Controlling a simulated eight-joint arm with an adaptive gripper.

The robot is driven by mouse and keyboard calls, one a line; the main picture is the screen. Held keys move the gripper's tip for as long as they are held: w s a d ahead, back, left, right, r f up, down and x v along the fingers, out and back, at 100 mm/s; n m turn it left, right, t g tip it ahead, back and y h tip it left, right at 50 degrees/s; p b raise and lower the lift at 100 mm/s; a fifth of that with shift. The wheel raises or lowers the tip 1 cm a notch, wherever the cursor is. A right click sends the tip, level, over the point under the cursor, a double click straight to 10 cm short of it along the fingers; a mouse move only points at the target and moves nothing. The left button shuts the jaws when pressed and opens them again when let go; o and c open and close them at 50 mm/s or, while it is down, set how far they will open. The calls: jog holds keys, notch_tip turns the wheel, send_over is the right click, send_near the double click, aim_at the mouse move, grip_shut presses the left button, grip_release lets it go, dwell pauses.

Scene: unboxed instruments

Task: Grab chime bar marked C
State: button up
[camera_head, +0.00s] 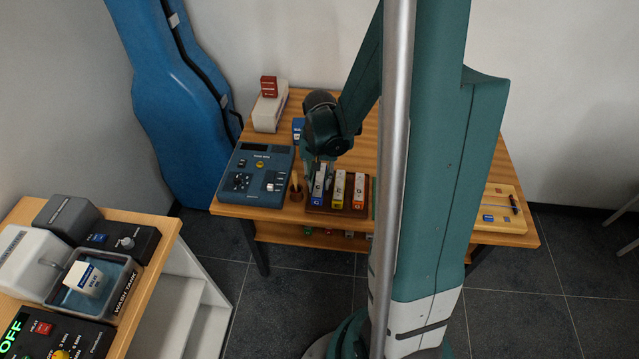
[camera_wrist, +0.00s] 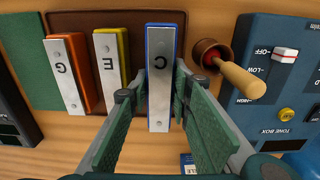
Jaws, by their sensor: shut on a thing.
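The chime bar marked C (camera_wrist: 160,110) has a blue body and a silver top. My gripper (camera_wrist: 156,88) is shut on it, with one finger on each long side, in the wrist view. In the head view, my gripper (camera_head: 320,168) is over the same bar (camera_head: 318,190), at the left end of the brown rack (camera_head: 348,211). The bar looks larger than its neighbours in the wrist view, but I cannot tell clearly whether it is clear of the rack. The yellow bar marked E (camera_wrist: 110,70) and the orange bar marked G (camera_wrist: 67,75) lie beside it.
A wooden cup with a mallet (camera_wrist: 232,75) stands close beside the C bar. The blue tone box (camera_head: 255,180) lies left of it in the head view. A white block with a red item (camera_head: 269,105) is at the back left. A separate bench (camera_head: 150,225) stands at the lower left.

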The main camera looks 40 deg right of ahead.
aim_at(320, 179)
jog(key=shift+r+p, duration=0.8)
jog(key=shift+r, duration=3.3)
